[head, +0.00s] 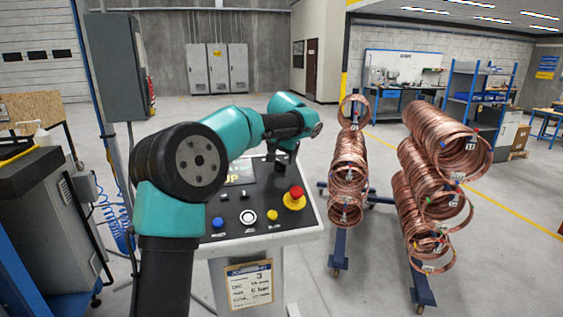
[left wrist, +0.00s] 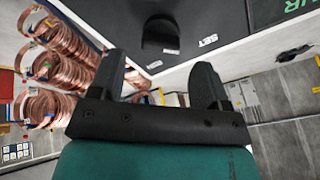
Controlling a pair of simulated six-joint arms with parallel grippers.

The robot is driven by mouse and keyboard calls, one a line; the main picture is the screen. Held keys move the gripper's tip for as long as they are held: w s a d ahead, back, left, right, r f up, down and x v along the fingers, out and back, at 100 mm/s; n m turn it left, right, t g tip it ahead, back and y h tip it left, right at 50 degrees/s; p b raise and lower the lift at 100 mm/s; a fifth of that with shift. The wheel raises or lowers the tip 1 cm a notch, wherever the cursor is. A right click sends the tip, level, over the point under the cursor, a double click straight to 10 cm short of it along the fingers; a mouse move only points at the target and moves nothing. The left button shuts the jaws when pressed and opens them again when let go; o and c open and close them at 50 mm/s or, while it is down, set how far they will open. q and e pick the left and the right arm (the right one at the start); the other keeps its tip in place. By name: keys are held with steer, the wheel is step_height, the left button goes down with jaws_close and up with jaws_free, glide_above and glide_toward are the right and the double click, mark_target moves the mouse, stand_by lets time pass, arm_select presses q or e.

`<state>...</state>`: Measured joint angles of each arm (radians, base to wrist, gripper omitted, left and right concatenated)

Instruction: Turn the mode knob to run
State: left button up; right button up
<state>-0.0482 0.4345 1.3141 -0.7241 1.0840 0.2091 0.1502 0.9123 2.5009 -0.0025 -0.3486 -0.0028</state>
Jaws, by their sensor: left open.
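The mode knob (left wrist: 160,36) is a dark, round shape on the black panel face in the left wrist view, with a white SET label (left wrist: 208,40) beside it. My left gripper (left wrist: 159,64) is open, and the knob shows beyond and between its two fingers, with no contact visible. In the head view my left gripper (head: 284,155) points down over the back right part of the control panel (head: 262,232). There the knob is hard to tell apart from the dark fingers. My right gripper is in neither view.
A red emergency button (head: 296,192) on a yellow base stands right of centre on the panel. Blue (head: 218,222), white (head: 248,216) and yellow (head: 272,214) buttons line its front. Copper coils (head: 348,170) hang on racks to the right.

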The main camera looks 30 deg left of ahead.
mark_target(280, 164)
arm_select(q)
steer(key=shift+x, duration=1.95)
steer(key=shift+c, duration=0.3)
steer(key=c, duration=0.9)
steer(key=shift+o, duration=0.2)
